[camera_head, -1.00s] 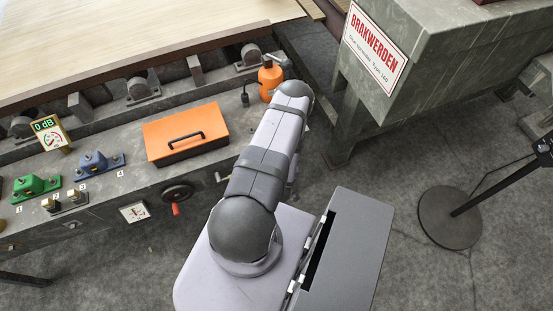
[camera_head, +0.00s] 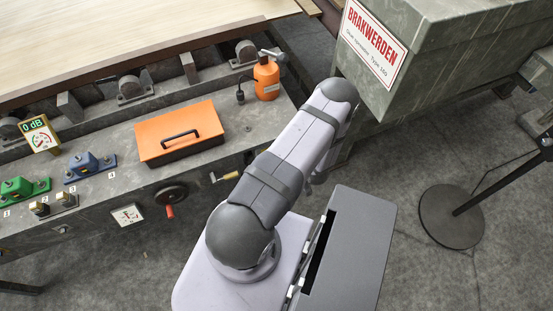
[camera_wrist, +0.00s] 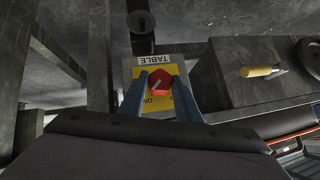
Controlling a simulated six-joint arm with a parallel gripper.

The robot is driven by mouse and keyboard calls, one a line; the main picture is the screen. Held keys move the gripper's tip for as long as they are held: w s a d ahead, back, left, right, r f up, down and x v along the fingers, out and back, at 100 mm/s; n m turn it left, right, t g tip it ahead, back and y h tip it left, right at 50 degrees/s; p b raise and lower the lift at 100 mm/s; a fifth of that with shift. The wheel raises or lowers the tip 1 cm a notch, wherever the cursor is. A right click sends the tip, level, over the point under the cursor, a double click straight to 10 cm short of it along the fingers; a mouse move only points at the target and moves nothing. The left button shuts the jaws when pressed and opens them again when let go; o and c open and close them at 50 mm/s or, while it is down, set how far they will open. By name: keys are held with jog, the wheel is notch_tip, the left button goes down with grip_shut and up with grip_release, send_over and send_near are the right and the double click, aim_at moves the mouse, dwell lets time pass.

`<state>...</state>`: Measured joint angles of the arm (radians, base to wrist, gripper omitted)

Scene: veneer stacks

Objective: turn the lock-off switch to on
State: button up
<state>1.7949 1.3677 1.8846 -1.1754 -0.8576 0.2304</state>
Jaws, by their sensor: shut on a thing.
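The lock-off switch is a red knob (camera_wrist: 159,82) on a yellow plate (camera_wrist: 139,73) in the wrist view. A label reading TABLE sits above it and the letters ON show at the plate's lower part. My gripper (camera_wrist: 158,84) has its two blue fingers on either side of the red knob, shut on it. A pale mark on the knob runs at a slant. In the head view the switch and my gripper are hidden behind my arm and the machine.
A yellow-handled lever (camera_wrist: 260,71) sits to the right of the switch in the wrist view. The head view shows an orange toolbox (camera_head: 180,132), an orange can (camera_head: 266,80) and a black handwheel (camera_head: 171,194) on the machine. A grey cabinet (camera_head: 450,50) stands at the upper right.

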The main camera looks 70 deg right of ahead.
dwell(0.4)
jog(key=o, duration=1.1)
jog(key=shift+c, duration=0.2)
jog(key=shift+r, duration=0.15)
jog(key=shift+r, duration=4.85)
